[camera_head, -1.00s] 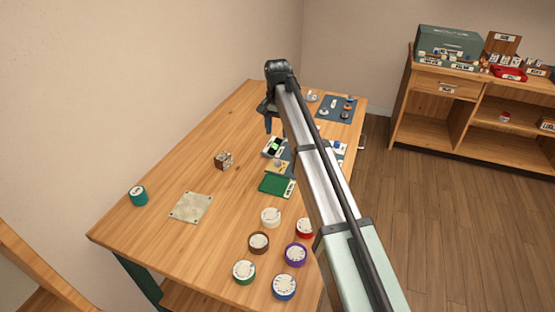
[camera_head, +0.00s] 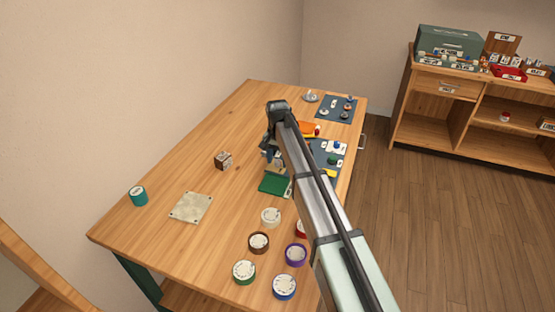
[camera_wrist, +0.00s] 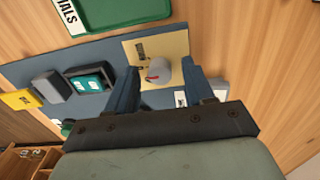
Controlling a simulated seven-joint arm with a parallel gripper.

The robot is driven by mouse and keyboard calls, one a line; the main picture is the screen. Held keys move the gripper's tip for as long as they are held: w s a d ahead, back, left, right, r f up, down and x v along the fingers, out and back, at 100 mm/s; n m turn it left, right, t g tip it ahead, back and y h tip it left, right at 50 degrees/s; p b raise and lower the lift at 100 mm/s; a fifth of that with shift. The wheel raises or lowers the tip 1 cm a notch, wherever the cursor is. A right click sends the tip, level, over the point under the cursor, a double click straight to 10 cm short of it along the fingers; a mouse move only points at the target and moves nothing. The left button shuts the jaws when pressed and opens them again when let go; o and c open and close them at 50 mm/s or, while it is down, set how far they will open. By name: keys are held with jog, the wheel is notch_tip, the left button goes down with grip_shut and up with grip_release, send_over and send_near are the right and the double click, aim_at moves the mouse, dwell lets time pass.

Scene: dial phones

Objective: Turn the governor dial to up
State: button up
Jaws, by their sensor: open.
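A pale round knob (camera_wrist: 160,70) with a red mark sits on a beige plate (camera_wrist: 178,48) in the wrist view. I take it as the governor dial, but the plate's lettering is too small to read. The red mark is on the knob's lower left side in that view. My gripper (camera_wrist: 160,82) is open, with one finger on each side of the knob; I cannot tell whether they touch it. In the head view my gripper (camera_head: 271,154) is low over the table and the arm hides the dial.
A green tray (camera_head: 273,185) lies beside the blue-grey mat (camera_wrist: 28,68), which holds dark boxes (camera_wrist: 88,82) and a yellow card (camera_wrist: 20,99). A small brown box (camera_head: 223,160) stands left.

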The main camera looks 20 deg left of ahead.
jog(key=shift+f, duration=0.15)
grip_shut()
dwell(0.4)
